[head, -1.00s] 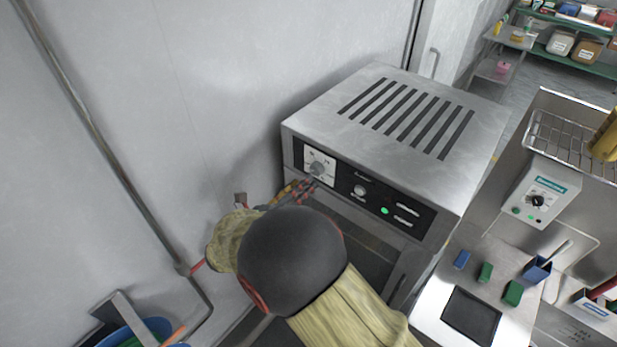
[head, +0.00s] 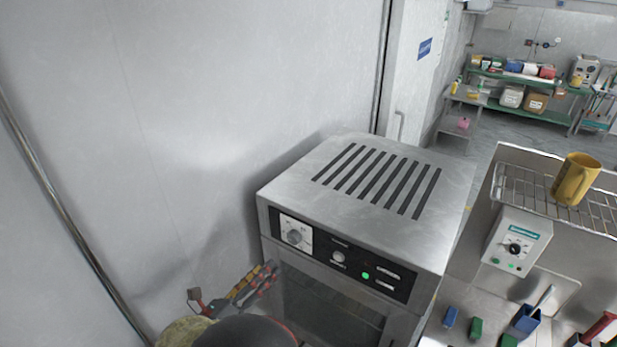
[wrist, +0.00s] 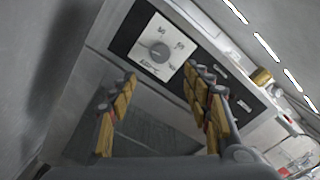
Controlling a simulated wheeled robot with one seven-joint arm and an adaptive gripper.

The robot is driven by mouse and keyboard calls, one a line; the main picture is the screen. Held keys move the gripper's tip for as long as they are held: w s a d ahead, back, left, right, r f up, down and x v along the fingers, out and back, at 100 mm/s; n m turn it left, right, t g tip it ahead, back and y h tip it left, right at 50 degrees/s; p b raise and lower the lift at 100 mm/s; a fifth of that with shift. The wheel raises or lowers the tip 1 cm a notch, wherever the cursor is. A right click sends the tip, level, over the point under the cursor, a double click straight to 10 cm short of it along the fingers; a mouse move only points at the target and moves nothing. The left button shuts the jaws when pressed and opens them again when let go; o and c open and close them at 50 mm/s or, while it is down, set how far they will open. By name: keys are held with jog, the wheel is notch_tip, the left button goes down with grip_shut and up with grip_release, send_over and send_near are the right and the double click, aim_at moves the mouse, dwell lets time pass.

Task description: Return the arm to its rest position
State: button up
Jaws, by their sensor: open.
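My gripper (head: 232,293) is at the lower left of the head view, beside the front left of a steel oven-like machine (head: 365,175). In the wrist view my gripper (wrist: 163,100) is open, with yellow-and-grey fingers spread apart and nothing between them. Beyond the fingers is the machine's front panel with a dial (wrist: 158,50), which also shows in the head view (head: 295,236). The fingers appear apart from the dial. Much of my arm is cut off by the bottom edge of the head view.
A grey wall (head: 200,120) is close on the left, with a pipe (head: 70,215) along it. At right are a control box (head: 516,242), a wire rack (head: 525,190) with a yellow mug (head: 576,179), and small coloured blocks (head: 475,329). Shelves (head: 530,100) stand at the back.

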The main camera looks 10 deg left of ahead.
jog(key=s+d+f+m+g+h+b, duration=0.1)
jog(key=s+d+f+m+g, duration=0.6)
jog(key=d+f+m, duration=0.3)
jog(key=s+d+f+m+g+y+b, duration=0.1)
jog(key=s+d+m+b, duration=0.3)
jog(key=d+m+b, duration=0.5)
jog(key=s+d+f+m+g+y+b, duration=0.1)
jog(key=s+d+f+m+y+b, duration=0.3)
jog(key=d+m+b, duration=0.6)
jog(key=s+d+f+m+g+y+b, duration=0.2)
jog(key=s+d+m+b, duration=0.2)
jog(key=d+m+b, duration=0.6)
jog(key=shift+s+d+f+y, duration=0.15)
jog(key=shift+d+f+y, duration=0.25)
jog(key=shift+d, duration=0.8)
